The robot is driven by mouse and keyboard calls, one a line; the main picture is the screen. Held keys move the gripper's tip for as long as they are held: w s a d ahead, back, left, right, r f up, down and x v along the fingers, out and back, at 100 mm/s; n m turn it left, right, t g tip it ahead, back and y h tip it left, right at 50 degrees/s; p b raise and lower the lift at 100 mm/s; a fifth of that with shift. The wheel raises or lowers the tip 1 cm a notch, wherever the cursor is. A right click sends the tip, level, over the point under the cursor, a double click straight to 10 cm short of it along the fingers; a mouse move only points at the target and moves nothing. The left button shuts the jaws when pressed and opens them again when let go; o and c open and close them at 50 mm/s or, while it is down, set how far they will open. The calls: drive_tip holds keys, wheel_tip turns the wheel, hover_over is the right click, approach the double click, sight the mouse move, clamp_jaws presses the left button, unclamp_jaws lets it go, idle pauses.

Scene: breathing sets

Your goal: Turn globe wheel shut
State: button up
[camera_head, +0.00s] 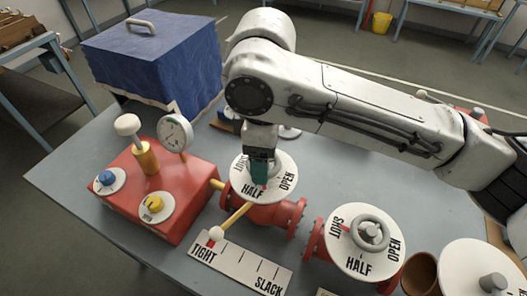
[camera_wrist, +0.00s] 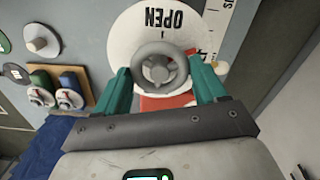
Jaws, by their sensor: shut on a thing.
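My gripper (camera_head: 260,168) reaches down onto the left red valve (camera_head: 270,215), over its white dial (camera_head: 252,193) marked SHUT, HALF and OPEN. In the wrist view my gripper (camera_wrist: 161,75) has its teal fingers on opposite sides of a grey round handwheel (camera_wrist: 159,66), shut on it. The wheel is mostly hidden by my gripper in the head view. The dial (camera_wrist: 130,32) behind the wheel shows OPEN in the wrist view. The pointer's exact reading is unclear.
A second red valve with a grey wheel (camera_head: 370,233) stands to the right. A red box (camera_head: 185,200) with a gauge (camera_head: 175,133) and knobs stands left. A yellow lever (camera_head: 235,216) crosses close to the gripped valve, above a TIGHT–SLACK plate (camera_head: 240,267). A blue-covered box (camera_head: 155,60) is behind.

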drive_tip(key=m, duration=0.5)
drive_tip(key=shift+m, duration=0.3)
drive_tip(key=m, duration=1.1)
drive_tip(key=shift+w+m, duration=0.1)
drive_tip(key=shift+m, duration=0.3)
drive_tip(key=m, duration=0.6)
drive_tip(key=shift+r, duration=0.1)
drive_tip(key=o, duration=1)
drive_tip(key=shift+o, duration=0.2)
